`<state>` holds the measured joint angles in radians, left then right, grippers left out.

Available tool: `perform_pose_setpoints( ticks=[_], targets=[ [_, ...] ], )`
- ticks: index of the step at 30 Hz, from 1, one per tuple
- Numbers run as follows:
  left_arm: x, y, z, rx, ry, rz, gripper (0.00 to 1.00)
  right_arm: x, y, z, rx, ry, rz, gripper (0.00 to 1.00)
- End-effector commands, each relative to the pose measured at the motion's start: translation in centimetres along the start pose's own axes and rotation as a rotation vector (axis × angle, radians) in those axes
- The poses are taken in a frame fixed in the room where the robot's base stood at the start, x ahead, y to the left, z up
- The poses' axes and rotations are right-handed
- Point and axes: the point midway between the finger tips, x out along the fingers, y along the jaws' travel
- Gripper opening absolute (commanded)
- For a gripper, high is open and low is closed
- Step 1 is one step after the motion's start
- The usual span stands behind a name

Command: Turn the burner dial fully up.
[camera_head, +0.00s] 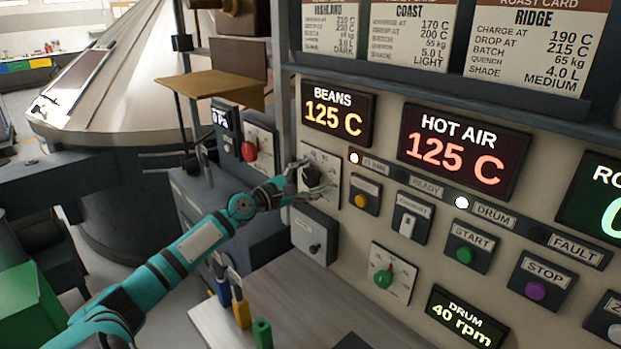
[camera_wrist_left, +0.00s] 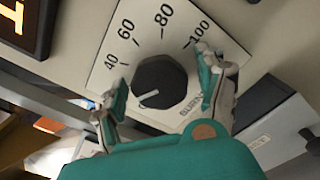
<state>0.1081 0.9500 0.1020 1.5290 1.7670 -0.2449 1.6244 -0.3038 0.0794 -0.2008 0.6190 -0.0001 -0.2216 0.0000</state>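The burner dial (camera_wrist_left: 160,82) is a black faceted knob on a white scale plate marked 40, 60, 80 and 100. Its white pointer line sits at the knob's lower left in the left wrist view, on the side of the 40 and away from the 100. In the head view the scale plate (camera_head: 331,172) is on the panel below the BEANS display. My left gripper (camera_head: 306,184) is at the dial. In the left wrist view its fingers (camera_wrist_left: 163,88) are spread on either side of the knob, with gaps visible. My right gripper is out of view.
A grey switch box (camera_head: 315,236) sits just below the dial. A red knob (camera_head: 249,151) is on the left. Coloured-handled tools (camera_head: 241,309) stand near the shelf.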

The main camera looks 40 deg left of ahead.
Motion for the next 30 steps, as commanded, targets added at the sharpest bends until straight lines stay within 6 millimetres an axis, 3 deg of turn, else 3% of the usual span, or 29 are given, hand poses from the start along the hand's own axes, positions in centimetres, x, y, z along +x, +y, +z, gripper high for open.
perform_pose_setpoints(
  ticks=[2, 12, 22, 30],
  targets=[
    [0.0, 0.0, 0.0, -0.001, 0.000, 0.000, 0.61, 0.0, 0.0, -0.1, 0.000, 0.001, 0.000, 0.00],
    [0.0, 0.0, 0.0, -0.001, 0.000, 0.000, 0.17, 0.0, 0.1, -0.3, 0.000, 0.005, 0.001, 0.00],
    [0.0, -0.1, -0.1, 0.049, -0.001, -0.001, 0.17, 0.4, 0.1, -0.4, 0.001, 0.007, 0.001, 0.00],
    [0.0, -0.2, -0.2, 0.224, -0.001, -0.001, 0.17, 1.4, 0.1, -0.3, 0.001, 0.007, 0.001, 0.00]
  ],
)
